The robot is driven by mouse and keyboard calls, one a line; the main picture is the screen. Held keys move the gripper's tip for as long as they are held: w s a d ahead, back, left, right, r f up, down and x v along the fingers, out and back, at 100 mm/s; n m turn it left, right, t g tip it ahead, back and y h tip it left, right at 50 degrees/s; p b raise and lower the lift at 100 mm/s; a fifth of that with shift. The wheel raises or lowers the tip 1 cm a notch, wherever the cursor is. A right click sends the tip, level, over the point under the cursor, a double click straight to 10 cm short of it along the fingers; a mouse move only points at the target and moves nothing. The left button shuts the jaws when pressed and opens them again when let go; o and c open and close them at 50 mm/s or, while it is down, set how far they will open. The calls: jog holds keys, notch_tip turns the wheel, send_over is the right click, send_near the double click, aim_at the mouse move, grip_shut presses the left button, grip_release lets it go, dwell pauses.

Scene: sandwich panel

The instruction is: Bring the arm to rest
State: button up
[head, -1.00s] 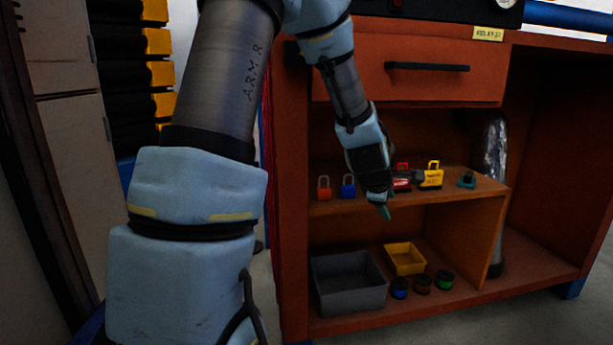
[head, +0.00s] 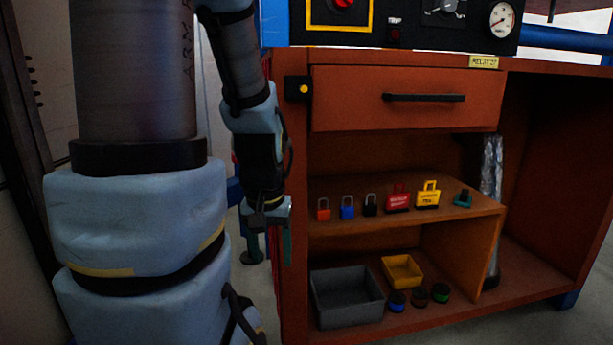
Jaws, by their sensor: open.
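My gripper (head: 268,247) hangs at the end of my blue-grey arm, left of the orange cabinet (head: 294,180). Its jaws point down and are apart, with nothing seen between them. It is beside the cabinet's left side panel in the picture; I cannot tell whether there is a gap in depth. My large near arm link fills the left of the view.
The cabinet shelf (head: 420,212) holds a red padlock (head: 323,214), a blue padlock (head: 347,212), a black padlock (head: 370,209), red and yellow tags and a teal piece. Below stand a grey bin (head: 347,297), a yellow bin (head: 402,271) and small spools. A panel with a gauge (head: 502,20) is above.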

notch_tip(320, 180, up, 23)
jog(key=p, duration=2.1)
jog(key=shift+r, duration=0.15)
jog(key=shift+c, duration=0.4)
